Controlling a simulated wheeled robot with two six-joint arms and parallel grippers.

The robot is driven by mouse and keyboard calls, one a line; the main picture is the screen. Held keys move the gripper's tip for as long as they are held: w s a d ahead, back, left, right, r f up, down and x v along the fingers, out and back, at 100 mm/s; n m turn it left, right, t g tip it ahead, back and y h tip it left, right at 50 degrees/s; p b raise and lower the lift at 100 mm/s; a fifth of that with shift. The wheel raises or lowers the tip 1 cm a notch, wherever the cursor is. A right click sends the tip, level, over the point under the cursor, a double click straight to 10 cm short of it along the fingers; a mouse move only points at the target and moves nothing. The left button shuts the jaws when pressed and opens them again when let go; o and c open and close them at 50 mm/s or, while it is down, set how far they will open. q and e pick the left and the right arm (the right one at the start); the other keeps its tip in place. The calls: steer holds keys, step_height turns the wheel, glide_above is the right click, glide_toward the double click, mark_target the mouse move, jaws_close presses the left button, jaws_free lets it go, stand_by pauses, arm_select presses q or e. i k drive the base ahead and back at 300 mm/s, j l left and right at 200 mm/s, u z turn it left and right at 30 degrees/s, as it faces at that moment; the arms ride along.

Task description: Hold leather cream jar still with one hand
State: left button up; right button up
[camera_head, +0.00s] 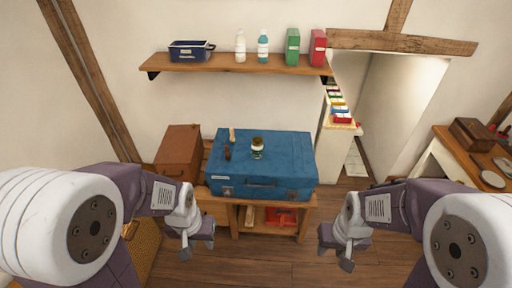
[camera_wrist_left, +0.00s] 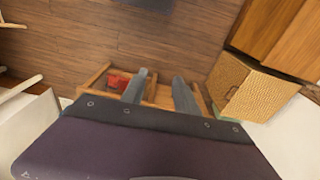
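My right gripper (camera_head: 337,254) is in front and to the right of the suitcase, also apart from the jar. Its fingers look spread and empty. The jar does not show in the left wrist view.
A brush-like tool (camera_head: 232,135) and a small brown item (camera_head: 227,153) lie left of the jar. The suitcase rests on a wooden bench (camera_head: 250,228) with red things below. A brown case (camera_head: 177,152) stands left. A wall shelf (camera_head: 225,64) holds bottles, boxes and a blue basket.

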mark_target(257, 151)
steer(key=i+l+u, duration=0.7)
steer(key=l, duration=0.25)
steer(key=i+l+u, duration=0.2)
steer(key=l, duration=0.2)
steer(key=i+l+u, duration=0.25)
steer(key=l, duration=0.2)
steer(key=k+j, duration=0.05)
steer(key=k, duration=0.05)
